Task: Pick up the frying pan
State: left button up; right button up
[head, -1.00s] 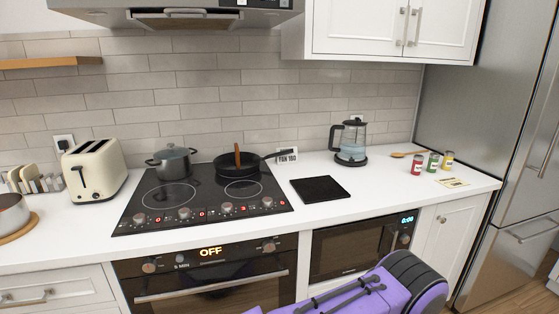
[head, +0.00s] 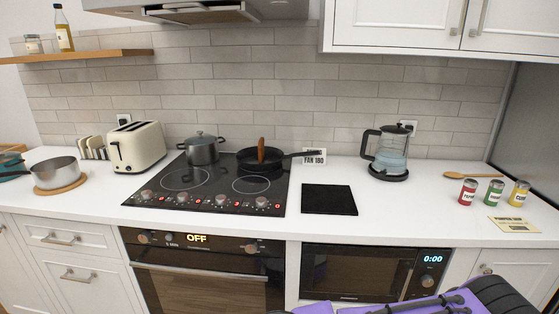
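The black frying pan (head: 262,166) sits on the back right of the cooktop (head: 220,198) in the head view. Part of my purple arm (head: 420,306) shows at the bottom right, below the counter. Neither gripper is in view.
A lidded grey pot (head: 203,149) stands left of the pan. A black mat (head: 329,199) lies right of the cooktop, with a glass kettle (head: 389,152) beyond it. A toaster (head: 137,146) stands to the left. White counter is clear around the mat.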

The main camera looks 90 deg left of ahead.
aim_at(247, 158)
jog(key=u, duration=2.4)
